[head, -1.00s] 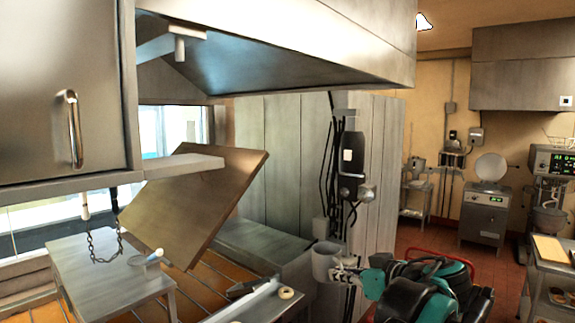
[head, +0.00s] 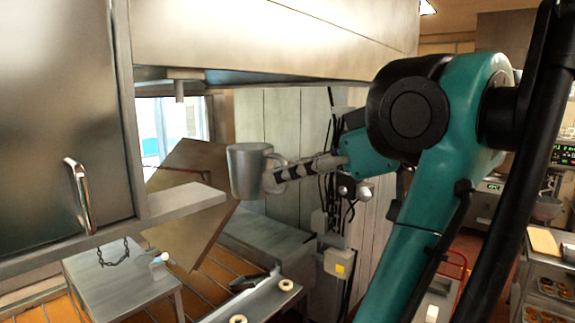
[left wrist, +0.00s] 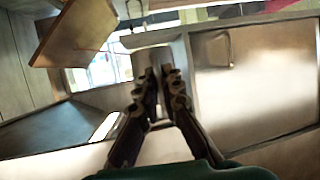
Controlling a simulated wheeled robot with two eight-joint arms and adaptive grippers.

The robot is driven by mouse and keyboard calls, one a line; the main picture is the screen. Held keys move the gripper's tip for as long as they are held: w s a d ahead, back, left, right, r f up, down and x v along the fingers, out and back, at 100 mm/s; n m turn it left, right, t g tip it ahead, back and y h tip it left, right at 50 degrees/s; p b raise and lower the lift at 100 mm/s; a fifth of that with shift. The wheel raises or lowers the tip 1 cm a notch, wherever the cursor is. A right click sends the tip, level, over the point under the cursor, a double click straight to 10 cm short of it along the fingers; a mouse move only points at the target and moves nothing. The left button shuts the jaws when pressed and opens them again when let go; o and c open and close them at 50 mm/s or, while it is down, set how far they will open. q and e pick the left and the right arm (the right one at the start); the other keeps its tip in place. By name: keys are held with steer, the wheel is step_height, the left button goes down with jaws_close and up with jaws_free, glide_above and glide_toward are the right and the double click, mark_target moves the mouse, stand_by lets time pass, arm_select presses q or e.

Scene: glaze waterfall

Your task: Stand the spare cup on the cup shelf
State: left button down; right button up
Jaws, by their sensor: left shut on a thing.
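The spare cup is a plain grey mug (head: 245,172). It is upright in the air in the head view, with its handle to the right. My left gripper (head: 277,176) is shut on it at the handle side; the arm enters from the right of the picture. The cup shelf seems to be the pale ledge (head: 185,201) beside the steel cabinet. The cup shows just right of the ledge's end, its base about level with it; the depth gap is unclear. In the left wrist view the fingers (left wrist: 160,75) show, but the cup is hard to make out.
The steel cabinet (head: 60,120) with its bar handle bounds the left. A hood (head: 280,40) hangs above the cup. A tilted brown board (head: 190,230) stands behind the ledge. A metal table (head: 125,275) is lower left. Air between cup and ledge looks clear.

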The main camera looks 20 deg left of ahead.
mark_target(268, 170)
arm_select(q)
steer(key=shift+w+a+f, duration=0.1)
steer(key=shift+w+a, duration=0.2)
steer(key=shift+a, duration=0.45)
steer(key=shift+w+a+f, duration=0.15)
steer(key=shift+w+a, duration=0.1)
steer(key=shift+a, duration=0.55)
steer(key=shift+w+a+f, duration=0.1)
steer(key=shift+w+a, duration=0.2)
steer(key=shift+a, duration=0.45)
